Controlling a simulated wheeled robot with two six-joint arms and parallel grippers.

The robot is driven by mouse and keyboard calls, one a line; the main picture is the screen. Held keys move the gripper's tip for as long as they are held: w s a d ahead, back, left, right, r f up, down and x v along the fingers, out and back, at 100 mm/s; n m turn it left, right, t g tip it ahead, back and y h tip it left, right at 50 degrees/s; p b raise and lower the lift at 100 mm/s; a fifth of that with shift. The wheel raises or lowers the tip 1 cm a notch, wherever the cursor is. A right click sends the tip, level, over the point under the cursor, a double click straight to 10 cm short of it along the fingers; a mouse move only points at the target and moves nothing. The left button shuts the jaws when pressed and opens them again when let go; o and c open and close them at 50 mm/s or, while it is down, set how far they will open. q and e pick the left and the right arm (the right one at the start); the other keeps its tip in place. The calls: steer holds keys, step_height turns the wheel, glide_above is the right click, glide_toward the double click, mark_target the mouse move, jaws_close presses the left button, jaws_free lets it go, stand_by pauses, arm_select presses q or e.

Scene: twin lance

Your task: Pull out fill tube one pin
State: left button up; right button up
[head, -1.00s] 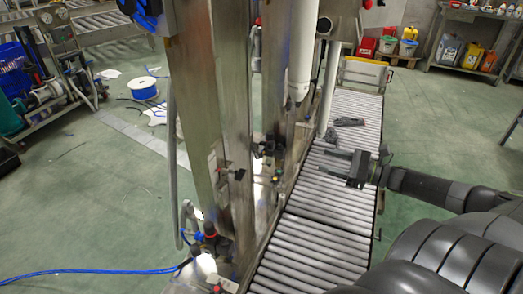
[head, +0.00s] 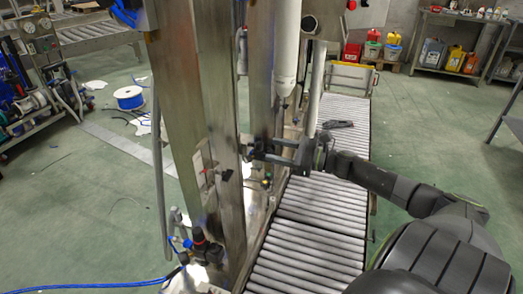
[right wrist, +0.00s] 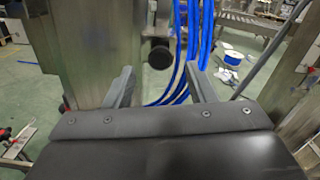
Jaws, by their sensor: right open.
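My right gripper (head: 262,149) reaches in from the right in the head view, fingers pointing left at the steel frame. It also shows in the right wrist view (right wrist: 160,80), its two fingers apart and nothing held between them. A round black knob (right wrist: 159,56), which looks like the pin's handle, lies beyond and between the fingertips in the right wrist view. It sits on a steel bracket; I see no contact with the fingers. In the head view I cannot tell the knob from the dark fingertips. A white tube (head: 287,50) hangs above the gripper. My left gripper is not in view.
The steel post (head: 208,130) stands left of the gripper. Blue hoses (right wrist: 190,50) hang close to the knob and right finger. Green floor (head: 430,130) is open to the right.

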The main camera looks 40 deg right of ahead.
mark_target(262, 147)
steer(key=shift+x, duration=2.75)
jaws_close()
